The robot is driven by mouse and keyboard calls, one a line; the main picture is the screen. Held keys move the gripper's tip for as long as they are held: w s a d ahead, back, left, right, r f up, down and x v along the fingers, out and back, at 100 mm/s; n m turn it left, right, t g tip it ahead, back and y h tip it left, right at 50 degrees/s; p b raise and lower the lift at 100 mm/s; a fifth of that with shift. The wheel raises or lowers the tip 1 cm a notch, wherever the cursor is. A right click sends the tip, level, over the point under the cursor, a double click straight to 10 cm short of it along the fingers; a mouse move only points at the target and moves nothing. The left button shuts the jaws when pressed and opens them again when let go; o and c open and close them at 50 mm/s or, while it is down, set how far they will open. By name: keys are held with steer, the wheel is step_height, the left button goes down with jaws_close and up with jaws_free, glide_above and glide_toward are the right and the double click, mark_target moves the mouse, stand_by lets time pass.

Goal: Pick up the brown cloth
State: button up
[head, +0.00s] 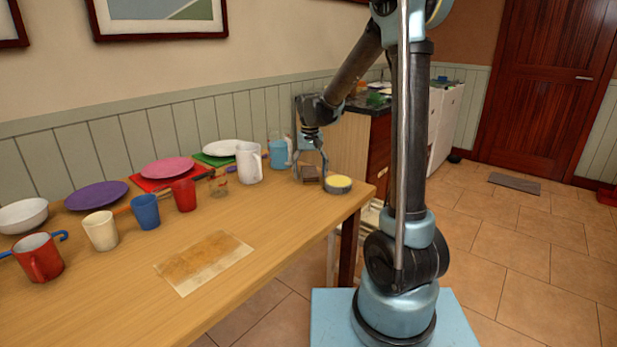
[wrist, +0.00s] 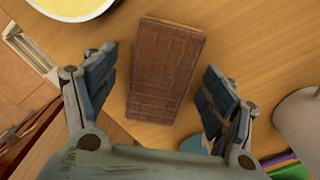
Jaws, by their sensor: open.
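A brown rectangular thing with a grid pattern, which I take for the brown cloth (wrist: 166,72), lies on the wooden table in the wrist view. It looks like a flat block or a folded cloth. In the head view the brown cloth (head: 309,174) is small, near the table's far right end. My gripper (wrist: 160,78) is open, with one finger on each side of the cloth's near part and a gap on both sides. In the head view my gripper (head: 311,158) points down over the cloth. The exact height between them is hard to tell.
A round tin with a yellow top (head: 338,184) stands close beside the cloth. A white mug (head: 249,163) and a blue cup (head: 278,153) stand to its left. Several mugs and plates line the back. A patterned brown mat (head: 204,262) lies on the otherwise clear front.

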mark_target(310, 171)
steer(key=c, duration=1.2)
steer(key=shift+o, duration=0.2)
step_height(310, 171, up, 10)
steer(key=shift+o, duration=1.2)
steer(key=shift+c, duration=0.7)
